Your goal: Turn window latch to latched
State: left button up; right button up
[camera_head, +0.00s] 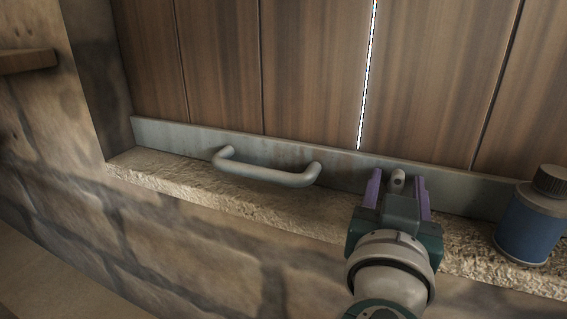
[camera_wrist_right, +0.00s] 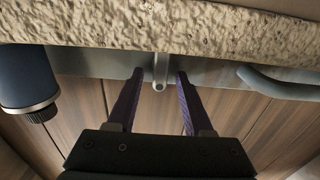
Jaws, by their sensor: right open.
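The window latch (camera_head: 397,181) is a small grey lever with a rounded end, on the metal strip along the bottom of the wooden window panel. It also shows in the right wrist view (camera_wrist_right: 160,72), between the two fingers. My right gripper (camera_head: 399,184) is open, with its purple fingers on either side of the latch. In the right wrist view the gripper (camera_wrist_right: 157,76) shows a gap between each finger and the latch. Whether the latch is latched I cannot tell. My left gripper is not in view.
A grey bar handle (camera_head: 267,170) is fixed to the strip left of the latch. A blue bottle with a dark cap (camera_head: 532,217) stands on the stone sill at the right. The sill (camera_head: 190,187) is clear below the handle. A narrow bright gap runs between two boards.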

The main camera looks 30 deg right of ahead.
grip_shut()
jog(key=shift+n, duration=0.3)
dwell(0.5)
jog(key=n, duration=0.1)
jog(key=n+b, duration=0.1)
jog(key=shift+w+a+f+n, duration=0.1)
jog(key=shift+w+a+n, duration=0.05)
jog(key=shift+n, duration=0.15)
jog(key=n, duration=0.4)
jog(key=shift+w+a+n, duration=0.15)
jog(key=shift+w+n, duration=0.05)
jog(key=shift+n, duration=0.1)
jog(key=n, duration=0.4)
jog(key=shift+w+a+f+n, duration=0.1)
jog(key=shift+w+f+n, duration=0.05)
jog(key=shift+f+n, duration=0.15)
jog(key=n, duration=0.3)
jog(key=shift+f+n, duration=0.15)
jog(key=shift+n, duration=0.25)
jog(key=shift+f+n+p, duration=0.1)
jog(key=shift+n+p, duration=0.25)
jog(key=shift+n, duration=0.55)
